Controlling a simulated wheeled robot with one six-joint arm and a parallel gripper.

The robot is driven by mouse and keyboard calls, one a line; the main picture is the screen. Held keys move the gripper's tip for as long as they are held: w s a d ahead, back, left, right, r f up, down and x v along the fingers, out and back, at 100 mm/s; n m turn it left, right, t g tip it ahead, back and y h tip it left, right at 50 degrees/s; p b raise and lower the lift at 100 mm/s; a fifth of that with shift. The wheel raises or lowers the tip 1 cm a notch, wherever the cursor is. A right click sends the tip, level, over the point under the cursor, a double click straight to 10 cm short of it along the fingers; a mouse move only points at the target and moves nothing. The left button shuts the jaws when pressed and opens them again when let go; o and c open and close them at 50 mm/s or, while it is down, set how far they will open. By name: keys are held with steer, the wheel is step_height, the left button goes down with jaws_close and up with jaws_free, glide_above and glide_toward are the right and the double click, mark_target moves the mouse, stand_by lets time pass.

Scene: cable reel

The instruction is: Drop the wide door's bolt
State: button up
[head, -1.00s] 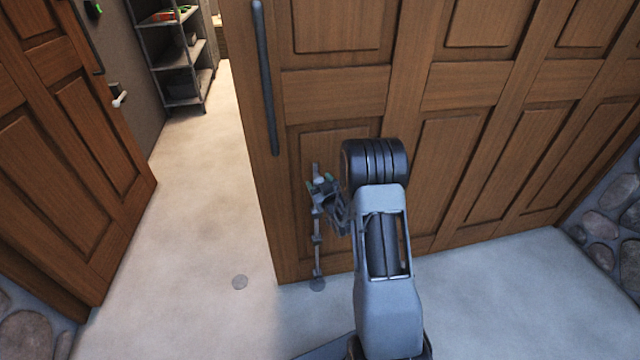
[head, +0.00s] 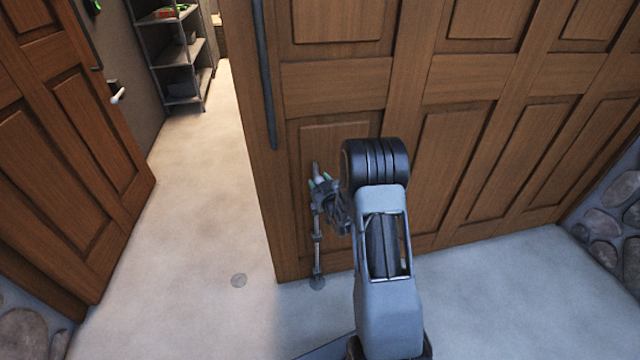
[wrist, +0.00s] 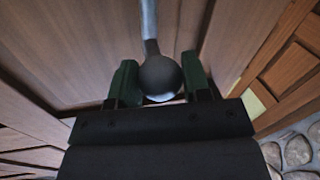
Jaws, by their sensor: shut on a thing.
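The wide door (head: 345,85) is brown panelled wood and fills the middle and right of the head view. Its bolt (head: 317,255) is a thin grey upright rod low near the door's left edge. The rod's lower end is close to a round grey floor plate (head: 317,283); I cannot tell whether it enters it. My gripper (head: 318,181) is at the bolt's upper part. In the wrist view, its green fingers (wrist: 158,86) are shut on the bolt's dark round knob (wrist: 160,72), with the rod (wrist: 149,22) running up behind. My gripper hides part of the rod.
A long dark pull handle (head: 265,75) stands on the wide door above the bolt. Another wooden door (head: 75,130) stands at the left, with an open floor gap between. Shelves (head: 180,60) stand beyond; stone wall (head: 605,225) is at right.

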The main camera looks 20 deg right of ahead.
step_height(320, 180, down, 6)
steer(key=b, duration=0.5)
steer(key=shift+r, duration=0.3)
steer(key=o, duration=1.3)
steer(key=shift+s, duration=0.1)
steer(key=s, duration=1.3)
steer(key=shift+s, duration=0.35)
